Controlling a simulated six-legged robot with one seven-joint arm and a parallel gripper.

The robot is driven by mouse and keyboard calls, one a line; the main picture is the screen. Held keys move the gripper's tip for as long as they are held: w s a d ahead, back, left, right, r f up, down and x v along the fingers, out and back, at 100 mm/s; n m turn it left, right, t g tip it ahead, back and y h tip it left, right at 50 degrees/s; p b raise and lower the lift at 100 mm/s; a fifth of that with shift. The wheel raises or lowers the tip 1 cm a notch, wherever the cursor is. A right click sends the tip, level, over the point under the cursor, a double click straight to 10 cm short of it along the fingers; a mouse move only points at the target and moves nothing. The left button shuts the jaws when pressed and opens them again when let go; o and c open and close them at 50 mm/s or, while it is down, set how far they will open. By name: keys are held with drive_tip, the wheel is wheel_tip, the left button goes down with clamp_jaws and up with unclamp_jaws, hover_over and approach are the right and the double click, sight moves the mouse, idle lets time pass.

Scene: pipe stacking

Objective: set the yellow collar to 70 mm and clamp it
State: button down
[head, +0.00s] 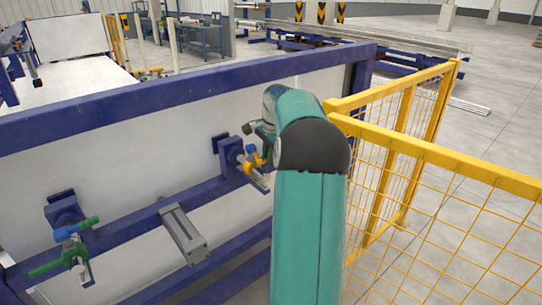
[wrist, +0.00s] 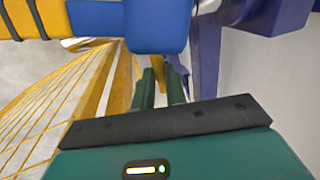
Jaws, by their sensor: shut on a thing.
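The yellow collar (head: 254,160) sits on the fixture at the right end of the blue rail in the head view, beside a small blue part. In the wrist view a yellow cylinder with black bands (wrist: 20,20) lies at the upper left, next to a blue block (wrist: 158,25). My gripper (wrist: 160,84) is just below the blue block, its two green fingers shut on a narrow yellow piece (wrist: 158,70). The fingertips and the piece's upper end are partly hidden by the block. In the head view my gripper (head: 250,129) is close above the collar. The collar's scale is not readable.
A second fixture with green and blue parts (head: 72,245) stands at the left of the rail. A grey block (head: 184,233) is on the rail between them. A yellow mesh fence (head: 440,205) stands close to my arm's right side.

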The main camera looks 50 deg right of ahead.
drive_tip(key=c, duration=1.4)
unclamp_jaws()
drive_tip(key=shift+c, duration=0.2)
drive_tip(key=shift+r, duration=0.1)
wheel_tip(320, 180, up, 13)
drive_tip(key=s, duration=0.2)
drive_tip(key=shift+s+a+r, duration=0.2)
drive_tip(key=shift+s+a, duration=0.1)
drive_tip(key=shift+s, duration=0.05)
